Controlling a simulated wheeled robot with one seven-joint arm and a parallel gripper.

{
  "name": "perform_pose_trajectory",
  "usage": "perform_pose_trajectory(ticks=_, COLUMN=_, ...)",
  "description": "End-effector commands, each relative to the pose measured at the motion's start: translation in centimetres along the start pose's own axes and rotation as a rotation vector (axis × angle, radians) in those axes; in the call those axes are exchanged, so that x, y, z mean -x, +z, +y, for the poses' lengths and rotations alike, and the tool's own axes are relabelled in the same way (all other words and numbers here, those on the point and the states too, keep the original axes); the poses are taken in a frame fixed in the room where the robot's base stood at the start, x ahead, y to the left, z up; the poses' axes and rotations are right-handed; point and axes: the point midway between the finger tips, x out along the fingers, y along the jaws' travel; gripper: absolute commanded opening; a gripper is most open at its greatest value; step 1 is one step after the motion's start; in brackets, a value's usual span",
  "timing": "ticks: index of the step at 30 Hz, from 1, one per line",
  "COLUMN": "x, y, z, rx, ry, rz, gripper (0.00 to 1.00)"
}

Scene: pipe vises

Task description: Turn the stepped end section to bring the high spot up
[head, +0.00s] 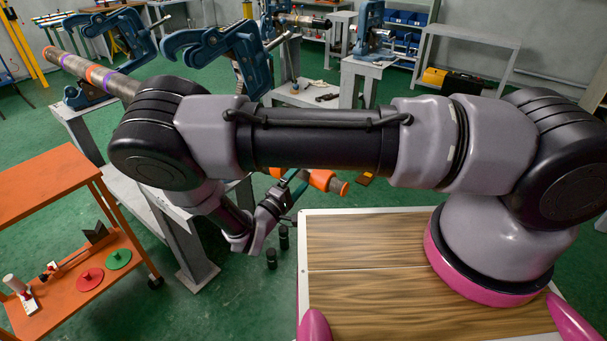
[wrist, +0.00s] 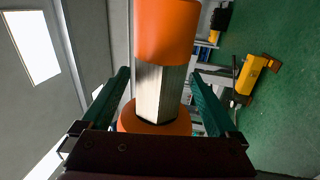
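The end section of the pipe shows in the head view as orange collars (head: 322,180) below my forearm. In the wrist view it has a silver, flat-faced length (wrist: 158,95) between a near orange collar (wrist: 167,32) and another lower down. My gripper (wrist: 161,75) has its two green fingers on either side of the silver length, with a thin gap seeming to show at each side. It also shows in the head view (head: 292,187), small and partly hidden. A banded pipe (head: 88,70) at upper left lines up with the end section; my arm hides the stretch between. I cannot pick out the high spot.
Blue vises (head: 222,45) stand on grey stands behind my arm. An orange cart (head: 45,187) with red and green discs is at left. Dark cylinders (head: 271,258) are on the floor below my gripper.

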Motion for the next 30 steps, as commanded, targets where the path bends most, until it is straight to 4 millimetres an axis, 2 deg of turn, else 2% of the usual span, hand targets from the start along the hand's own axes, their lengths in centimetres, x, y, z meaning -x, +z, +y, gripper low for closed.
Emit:
perform_pose_trajectory(ticks=8, x=0.5, y=-0.1, z=0.0, rx=-0.002, ry=-0.001, rz=0.002, gripper=0.95)
perform_pose_trajectory(ticks=11, x=1.8, y=-0.1, z=0.0, rx=-0.002, ry=-0.001, rz=0.004, gripper=0.95)
perform_pose_trajectory(ticks=21, x=8.4, y=-0.1, z=0.0, rx=-0.002, ry=-0.001, rz=0.004, gripper=0.95)
perform_pose_trajectory(ticks=25, x=10.0, y=-0.1, z=0.0, rx=-0.002, ry=0.000, rz=0.002, gripper=0.95)
perform_pose_trajectory(ticks=30, x=10.8, y=0.0, z=0.0, rx=-0.001, ry=0.000, rz=0.001, gripper=0.95)
